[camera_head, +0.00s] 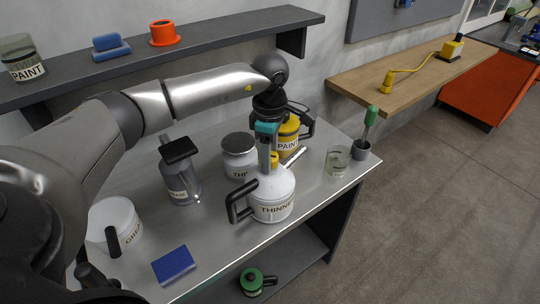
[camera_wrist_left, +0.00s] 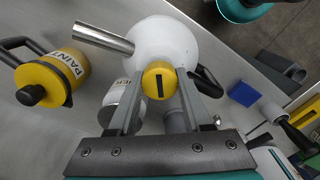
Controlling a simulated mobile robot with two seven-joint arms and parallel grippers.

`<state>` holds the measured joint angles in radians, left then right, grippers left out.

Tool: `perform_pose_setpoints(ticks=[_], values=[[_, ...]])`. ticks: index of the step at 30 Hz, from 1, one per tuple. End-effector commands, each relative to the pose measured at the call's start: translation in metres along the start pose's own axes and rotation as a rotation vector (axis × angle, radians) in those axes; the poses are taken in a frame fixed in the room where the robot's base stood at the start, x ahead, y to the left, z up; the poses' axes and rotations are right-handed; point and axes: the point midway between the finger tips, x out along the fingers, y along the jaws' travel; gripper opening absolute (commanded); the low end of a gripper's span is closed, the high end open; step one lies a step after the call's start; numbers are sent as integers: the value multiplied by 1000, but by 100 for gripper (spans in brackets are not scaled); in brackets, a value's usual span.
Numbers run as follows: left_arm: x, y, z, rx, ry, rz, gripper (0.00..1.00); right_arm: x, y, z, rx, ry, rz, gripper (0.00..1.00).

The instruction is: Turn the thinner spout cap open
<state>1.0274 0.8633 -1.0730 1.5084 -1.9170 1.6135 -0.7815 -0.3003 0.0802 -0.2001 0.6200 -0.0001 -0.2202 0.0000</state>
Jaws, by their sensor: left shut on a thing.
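The thinner can (camera_head: 272,203) is a white round-bodied can with a black handle and a metal spout (camera_head: 293,157), standing upright on the metal table. In the left wrist view its white body (camera_wrist_left: 165,42) and spout (camera_wrist_left: 103,38) show from above. Its yellow spout cap (camera_wrist_left: 158,80) has a dark slot and sits on the can, between my fingers. My left gripper (camera_head: 270,165) points down onto the can from above; in the wrist view its two fingers (camera_wrist_left: 160,76) are shut on the cap from both sides. Part of the cap is hidden by the fingers. My right gripper is not in view.
A blue block (camera_head: 173,265) lies at the front edge.

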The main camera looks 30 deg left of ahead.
Motion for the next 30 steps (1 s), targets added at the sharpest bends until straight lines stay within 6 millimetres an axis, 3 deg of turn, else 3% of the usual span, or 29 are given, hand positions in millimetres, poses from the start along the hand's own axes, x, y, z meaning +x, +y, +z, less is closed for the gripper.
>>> perform_pose_setpoints(ticks=[18, 30], values=[[-2, 1, 0, -584, -1, 2, 0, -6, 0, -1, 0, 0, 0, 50], [-1, 1, 0, -884, -1, 3, 0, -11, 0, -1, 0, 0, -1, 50]])
